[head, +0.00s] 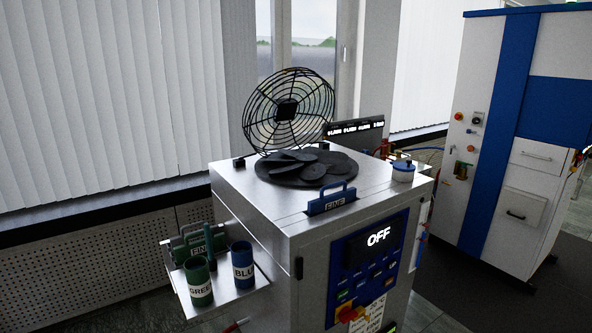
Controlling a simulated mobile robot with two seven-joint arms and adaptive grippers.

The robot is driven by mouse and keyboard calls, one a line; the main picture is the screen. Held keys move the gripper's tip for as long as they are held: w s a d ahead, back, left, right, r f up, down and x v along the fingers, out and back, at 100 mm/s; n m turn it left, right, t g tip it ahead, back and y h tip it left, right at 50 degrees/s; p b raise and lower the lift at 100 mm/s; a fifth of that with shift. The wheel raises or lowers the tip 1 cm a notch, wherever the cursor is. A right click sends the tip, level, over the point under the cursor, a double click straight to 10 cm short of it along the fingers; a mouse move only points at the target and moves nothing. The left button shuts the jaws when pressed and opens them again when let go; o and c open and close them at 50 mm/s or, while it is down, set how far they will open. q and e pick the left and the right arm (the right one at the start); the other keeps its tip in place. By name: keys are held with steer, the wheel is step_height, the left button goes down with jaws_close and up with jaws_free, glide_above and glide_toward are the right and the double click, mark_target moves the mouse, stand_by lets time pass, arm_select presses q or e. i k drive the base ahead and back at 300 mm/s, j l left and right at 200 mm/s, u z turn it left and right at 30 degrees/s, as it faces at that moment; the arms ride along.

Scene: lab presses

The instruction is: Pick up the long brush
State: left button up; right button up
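I cannot clearly make out a long brush in the head view. A small thin object with a red end (235,326) shows at the bottom below the side shelf; it is too small to identify. A narrow blue and white item (421,246) hangs on the right side of the steel machine (260,210); I cannot tell what it is. A dark green upright piece (208,240) stands behind the green cup (198,282) on the side shelf. Neither of my grippers is in view.
A blue cup (242,265) stands on the side shelf (230,296). A tall white-blue cabinet (510,140) stands right. Floor between is clear.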

mark_target(213, 264)
steer(key=i+j+z, duration=0.2)
steer(key=i, duration=0.2)
steer(key=i+j+z, duration=0.3)
steer(key=j, duration=0.2)
steer(key=i+j+z, duration=0.2)
steer(key=j, duration=0.4)
steer(key=i+j, duration=0.2)
steer(key=j+z, duration=0.25)
steer(key=j, duration=0.5)
steer(key=j+z, duration=0.25)
steer(key=j, duration=0.55)
steer(key=k+j+z, duration=0.25)
steer(key=j, duration=0.45)
steer(key=j+z, duration=0.2)
steer(key=j, duration=0.45)
steer(key=j+z, duration=0.15)
steer(key=j, duration=0.5)
steer(key=j+z, duration=0.2)
steer(key=j, duration=0.45)
steer(key=j+z, duration=0.2)
steer(key=j, duration=0.4)
steer(key=k+j+z, duration=0.15)
steer(key=j, duration=0.5)
